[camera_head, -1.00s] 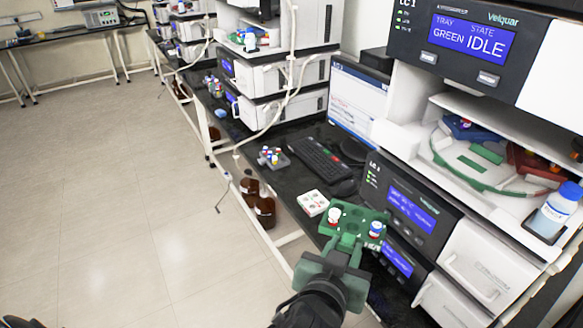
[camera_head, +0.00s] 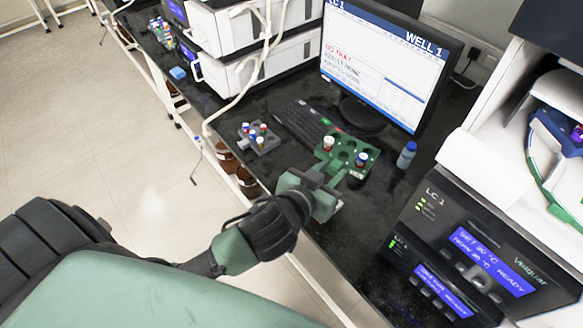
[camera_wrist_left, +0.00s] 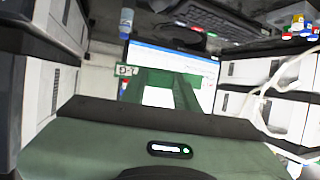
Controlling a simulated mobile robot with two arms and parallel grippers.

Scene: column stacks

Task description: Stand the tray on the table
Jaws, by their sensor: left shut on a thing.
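The green tray (camera_head: 345,152) is in the middle of the head view, over the black table (camera_head: 330,240). It has round holes and carries a vial with a red and white cap (camera_head: 328,144) and a vial with a blue cap (camera_head: 362,158). My left gripper (camera_head: 329,186) is shut on the tray's near side. The tray looks about level; I cannot tell whether its underside touches the table. In the left wrist view, green parts (camera_wrist_left: 165,85) stand before the monitor, and the vials are not clear. My right gripper is not in view.
A grey rack of vials (camera_head: 258,138) and a keyboard (camera_head: 303,126) lie left of the tray. A blue-capped bottle (camera_head: 406,155) stands to its right, the monitor (camera_head: 385,60) behind. An LC unit (camera_head: 460,240) stands at right. Bare table lies in front.

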